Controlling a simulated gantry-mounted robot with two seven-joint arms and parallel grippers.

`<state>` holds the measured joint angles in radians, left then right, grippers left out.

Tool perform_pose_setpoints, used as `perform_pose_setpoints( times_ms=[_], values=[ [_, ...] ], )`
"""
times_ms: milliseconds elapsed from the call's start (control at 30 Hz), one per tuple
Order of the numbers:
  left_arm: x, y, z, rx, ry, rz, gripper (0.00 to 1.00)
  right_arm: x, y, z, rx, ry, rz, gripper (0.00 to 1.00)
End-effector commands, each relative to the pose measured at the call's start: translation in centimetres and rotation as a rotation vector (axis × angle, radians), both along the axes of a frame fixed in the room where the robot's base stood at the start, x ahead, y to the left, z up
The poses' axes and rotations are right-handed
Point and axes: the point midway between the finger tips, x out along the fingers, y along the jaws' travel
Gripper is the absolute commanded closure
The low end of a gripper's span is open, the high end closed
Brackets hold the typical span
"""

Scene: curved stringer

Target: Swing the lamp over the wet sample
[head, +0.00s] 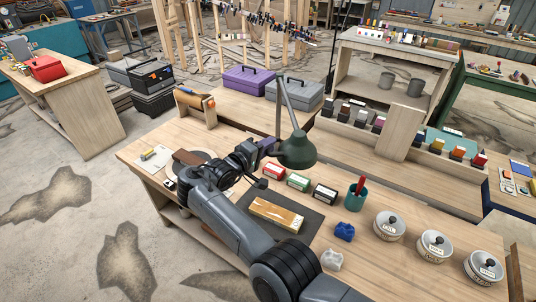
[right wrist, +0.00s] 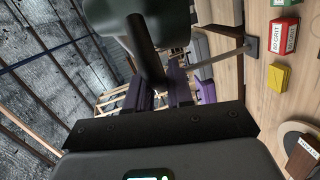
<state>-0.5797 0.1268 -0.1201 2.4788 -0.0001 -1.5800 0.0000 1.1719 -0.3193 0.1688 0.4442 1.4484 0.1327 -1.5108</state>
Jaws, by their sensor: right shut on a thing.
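The lamp has a dark green shade (head: 298,151) on a grey arm (head: 284,105). In the head view the shade hangs behind the row of small boxes, farther back than the wet sample. The wet sample (head: 277,213), a pale board with a glossy amber patch, lies on a dark mat (head: 308,228). My right gripper (head: 266,148) is at the left side of the shade, shut on the lamp's dark handle (right wrist: 150,60). The right wrist view shows the shade (right wrist: 118,22) close above the gripper (right wrist: 160,88). My left gripper is not in view.
Red (head: 274,170), green (head: 299,182) and black (head: 325,194) boxes stand behind the mat. A teal cup (head: 355,197), a blue lump (head: 344,232) and several round tins (head: 389,225) are to the right. Purple (head: 247,80) and grey (head: 296,93) toolboxes stand behind.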

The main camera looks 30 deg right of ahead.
Motion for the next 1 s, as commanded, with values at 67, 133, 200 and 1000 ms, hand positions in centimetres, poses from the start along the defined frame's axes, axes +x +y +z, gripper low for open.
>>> perform_pose_setpoints(
  times_ms=[67, 133, 200, 1000],
  values=[
    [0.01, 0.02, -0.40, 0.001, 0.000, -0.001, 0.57, -0.01, 0.47, -0.21, 0.002, 0.004, 0.001, 1.00],
    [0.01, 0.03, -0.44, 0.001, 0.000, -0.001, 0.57, -0.04, 0.59, -0.11, 0.002, 0.005, -0.001, 1.00],
    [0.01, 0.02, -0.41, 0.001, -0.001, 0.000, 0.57, -0.07, 0.66, -0.01, 0.001, 0.005, -0.002, 1.00],
    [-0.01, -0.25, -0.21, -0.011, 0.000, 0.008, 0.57, -0.18, 0.89, 0.21, 0.000, 0.003, -0.004, 0.59]
  ],
)
